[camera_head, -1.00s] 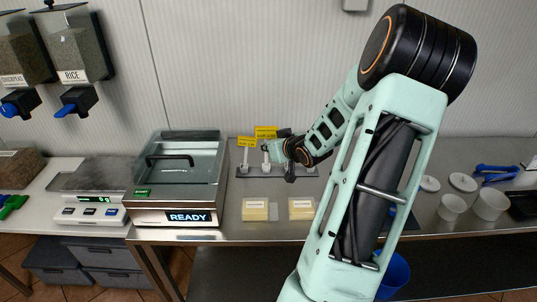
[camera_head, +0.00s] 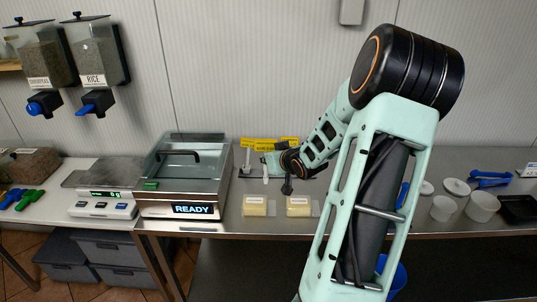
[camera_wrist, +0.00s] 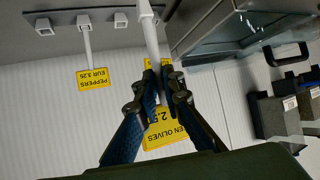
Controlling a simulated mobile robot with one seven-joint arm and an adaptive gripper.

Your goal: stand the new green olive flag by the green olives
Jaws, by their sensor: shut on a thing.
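My gripper (camera_wrist: 160,82) is shut on the white stem of a yellow flag (camera_wrist: 168,128), whose visible print reads "EN OLIVES 2.5" upside down in the wrist view. The stem (camera_wrist: 149,35) runs past the fingertips toward the dark rail with square sockets (camera_wrist: 70,22); I cannot tell whether its end touches the rail. In the head view my gripper (camera_head: 277,162) is over the rail at the back of the steel counter. The green olives themselves are not identifiable.
A yellow peppers flag (camera_wrist: 93,78) stands beside, and another yellow flag (camera_wrist: 157,62) is partly hidden behind the fingers. A glass-lidded machine reading READY (camera_head: 185,180) stands left of the rail. Two labelled pale blocks (camera_head: 255,206) (camera_head: 299,206) lie in front.

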